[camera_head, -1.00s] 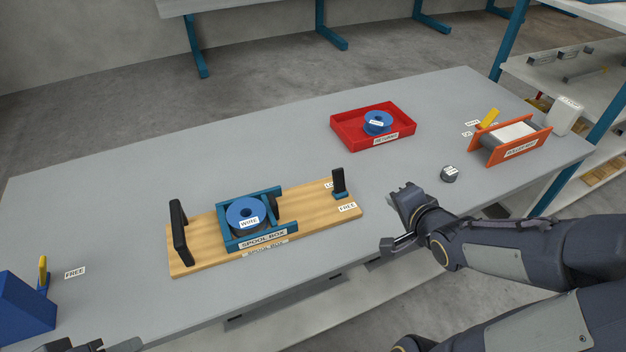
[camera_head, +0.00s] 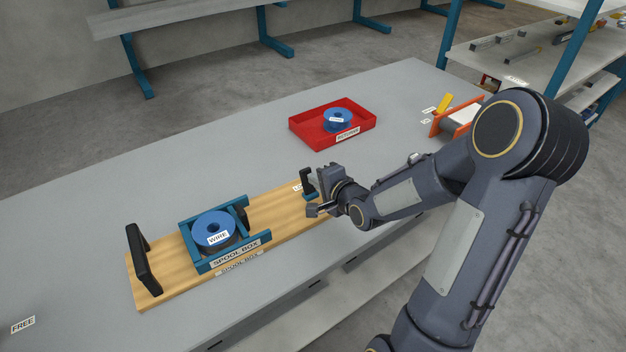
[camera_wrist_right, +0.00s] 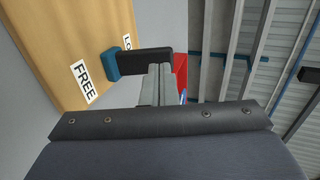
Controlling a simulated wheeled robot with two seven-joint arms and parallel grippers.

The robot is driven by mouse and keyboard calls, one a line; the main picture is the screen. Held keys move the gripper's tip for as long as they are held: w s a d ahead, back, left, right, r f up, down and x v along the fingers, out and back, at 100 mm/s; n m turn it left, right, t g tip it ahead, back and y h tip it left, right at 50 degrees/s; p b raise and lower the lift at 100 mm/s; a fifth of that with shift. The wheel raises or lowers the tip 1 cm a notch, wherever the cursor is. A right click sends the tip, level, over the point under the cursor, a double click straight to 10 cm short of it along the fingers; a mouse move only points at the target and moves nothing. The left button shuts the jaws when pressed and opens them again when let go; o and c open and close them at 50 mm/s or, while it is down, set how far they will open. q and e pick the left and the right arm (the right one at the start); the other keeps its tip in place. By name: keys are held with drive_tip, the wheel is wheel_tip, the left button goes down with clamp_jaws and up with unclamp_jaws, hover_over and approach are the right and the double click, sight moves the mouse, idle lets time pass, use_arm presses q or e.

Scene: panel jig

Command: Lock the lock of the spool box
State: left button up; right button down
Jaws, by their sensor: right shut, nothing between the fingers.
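The spool box (camera_head: 222,258) is a blue frame on a wooden board (camera_head: 170,290), with a blue spool labelled WIRE (camera_head: 213,228) inside. At the board's right end a black upright lever (camera_head: 307,180) on a small blue base stands by a partly hidden label starting "LO". The wrist view shows the lever (camera_wrist_right: 140,62) between that label (camera_wrist_right: 127,42) and the FREE label (camera_wrist_right: 82,84). My right gripper (camera_head: 313,210) is shut and empty, just right of and in front of the lever. Its fingers (camera_wrist_right: 159,72) overlap the lever's edge; contact is unclear. My left gripper is out of view.
A black handle (camera_head: 142,262) stands at the board's left end. A red tray (camera_head: 360,122) with a blue spool sits further back. An orange-sided roller unit (camera_head: 437,122) is partly behind my right arm. The table (camera_head: 90,210) is clear behind the board.

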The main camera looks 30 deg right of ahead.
sight(310, 187)
drive_tip(key=shift+x, duration=0.8)
drive_tip(key=shift+w+f+b, duration=0.2)
drive_tip(key=shift+w+b, duration=0.2)
drive_tip(key=shift+b, duration=0.05)
drive_tip(key=shift+w+f+b, duration=0.1)
drive_tip(key=shift+w+b, duration=0.3)
drive_tip(key=shift+b, duration=0.05)
drive_tip(key=shift+w, duration=0.15)
drive_tip(key=shift+s, duration=0.8)
